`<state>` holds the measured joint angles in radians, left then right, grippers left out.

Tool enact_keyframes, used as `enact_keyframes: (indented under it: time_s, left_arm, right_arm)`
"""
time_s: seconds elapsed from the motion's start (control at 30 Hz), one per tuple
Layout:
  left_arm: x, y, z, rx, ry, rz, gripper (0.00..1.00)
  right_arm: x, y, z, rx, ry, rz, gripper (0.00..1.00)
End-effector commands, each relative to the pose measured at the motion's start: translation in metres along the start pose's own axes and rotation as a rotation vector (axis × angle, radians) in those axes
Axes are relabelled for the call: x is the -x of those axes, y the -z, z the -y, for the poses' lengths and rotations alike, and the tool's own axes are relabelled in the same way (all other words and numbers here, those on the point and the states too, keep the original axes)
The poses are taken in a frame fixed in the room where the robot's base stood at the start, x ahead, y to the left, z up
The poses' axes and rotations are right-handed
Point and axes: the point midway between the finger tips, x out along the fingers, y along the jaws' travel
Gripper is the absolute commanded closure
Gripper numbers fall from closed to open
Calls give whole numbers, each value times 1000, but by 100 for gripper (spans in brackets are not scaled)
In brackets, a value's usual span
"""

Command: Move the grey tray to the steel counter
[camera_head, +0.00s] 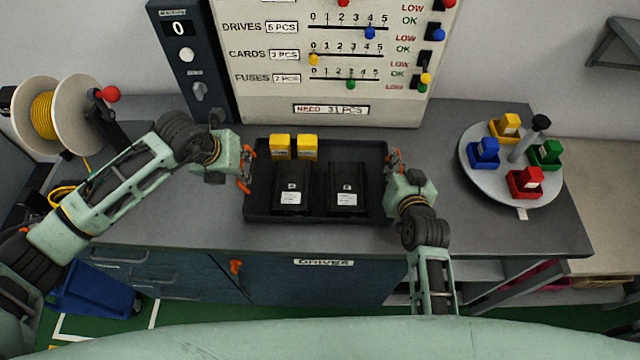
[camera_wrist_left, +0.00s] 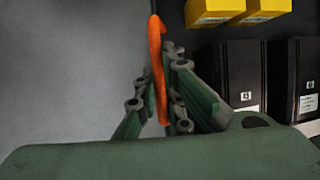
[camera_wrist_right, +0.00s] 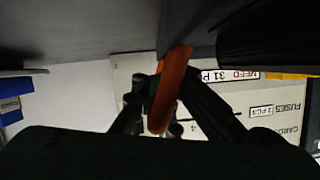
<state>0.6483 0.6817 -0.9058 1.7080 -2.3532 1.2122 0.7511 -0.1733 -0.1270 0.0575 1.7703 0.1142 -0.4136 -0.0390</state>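The dark grey tray (camera_head: 317,217) is at the middle of a grey worktop (camera_head: 450,225), and looks level. It holds two black drive units (camera_head: 291,185) and two yellow boxes (camera_head: 280,147). I cannot tell whether the worktop is the steel counter.
A panel with sliders (camera_head: 330,60) stands behind the tray. A cable spool (camera_head: 70,115) is at the left. A round turntable (camera_head: 480,170) with several coloured bins is at the right. A beige table (camera_head: 605,185) lies beyond. A blue bin (camera_head: 95,292) stands on the floor.

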Motion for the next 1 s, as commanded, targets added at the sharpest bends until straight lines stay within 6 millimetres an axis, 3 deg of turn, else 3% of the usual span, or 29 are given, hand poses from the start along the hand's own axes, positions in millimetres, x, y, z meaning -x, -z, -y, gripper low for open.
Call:
enact_keyframes:
  time_s: [0.03, 0.2, 0.27, 0.63, 0.77, 1.0]
  left_arm:
    - [0, 0, -8, 7, -18, -2, 88]
    - [0, 0, -6, 6, -13, -2, 74]
    - [0, 0, -5, 4, -11, -2, 73]
    - [5, -1, -2, 1, -3, 0, 73]
    - [22, -1, -2, 1, -3, 1, 73]
    - [74, -2, -2, 0, -5, 3, 73]
  right_arm:
    - [0, 2, -7, 1, -11, -5, 94]
    - [0, 2, -5, 1, -9, -3, 79]
    - [0, 2, -4, 0, -8, -3, 74]
    - [0, 1, -2, 0, -5, 0, 74]
    - [0, 1, -2, 0, -4, 0, 74]
    - [0, 1, -2, 0, -4, 0, 74]
